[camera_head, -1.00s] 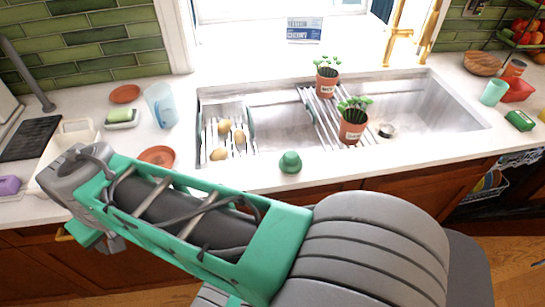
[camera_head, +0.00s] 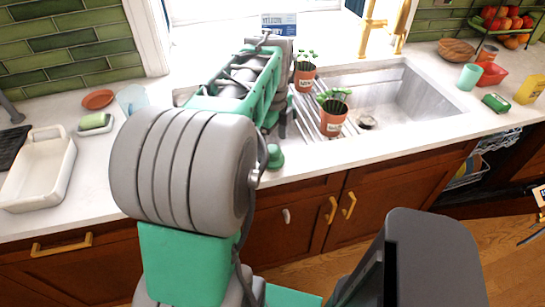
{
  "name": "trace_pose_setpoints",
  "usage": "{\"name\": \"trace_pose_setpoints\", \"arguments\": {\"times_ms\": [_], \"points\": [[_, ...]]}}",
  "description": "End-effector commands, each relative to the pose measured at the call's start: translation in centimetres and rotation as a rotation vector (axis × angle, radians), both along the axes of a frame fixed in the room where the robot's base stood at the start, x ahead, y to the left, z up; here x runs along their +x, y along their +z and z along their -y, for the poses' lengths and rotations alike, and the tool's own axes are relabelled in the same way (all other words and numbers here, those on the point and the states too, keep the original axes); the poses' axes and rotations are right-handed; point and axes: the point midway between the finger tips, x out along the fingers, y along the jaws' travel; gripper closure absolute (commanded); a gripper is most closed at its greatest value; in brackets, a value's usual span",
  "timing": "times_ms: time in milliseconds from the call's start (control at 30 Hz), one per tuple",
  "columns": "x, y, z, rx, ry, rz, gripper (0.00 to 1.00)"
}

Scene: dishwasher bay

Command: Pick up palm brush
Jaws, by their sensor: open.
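The palm brush looks to be the small green domed thing (camera_head: 275,157) on the white counter at the sink's front edge. Its left side is hidden behind my arm. My arm reaches over the left part of the sink, and its wrist bends down there. My gripper (camera_head: 281,128) points down beyond the brush in the picture, mostly covered by my forearm. Its jaws are open, and a gap to the brush is hard to judge.
Two potted plants (camera_head: 333,118) (camera_head: 304,76) stand on a rack across the sink (camera_head: 400,95), close right of my gripper. A white tray (camera_head: 40,170) and a sponge (camera_head: 94,122) lie at the left. A teal cup (camera_head: 469,76) and red bowl (camera_head: 491,73) stand at the right.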

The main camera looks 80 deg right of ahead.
Motion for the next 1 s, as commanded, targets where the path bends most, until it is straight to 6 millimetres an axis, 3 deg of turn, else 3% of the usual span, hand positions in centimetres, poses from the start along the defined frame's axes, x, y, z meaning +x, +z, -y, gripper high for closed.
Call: {"name": "trace_pose_setpoints", "arguments": {"times_ms": [200,467,1000], "points": [[0.2,-3.7,0.2,0.003,0.002,0.0,0.12],[0.2,-4.3,0.3,0.0,0.003,0.001,0.12],[0.2,-4.3,0.3,0.0,0.003,0.001,0.55]]}}
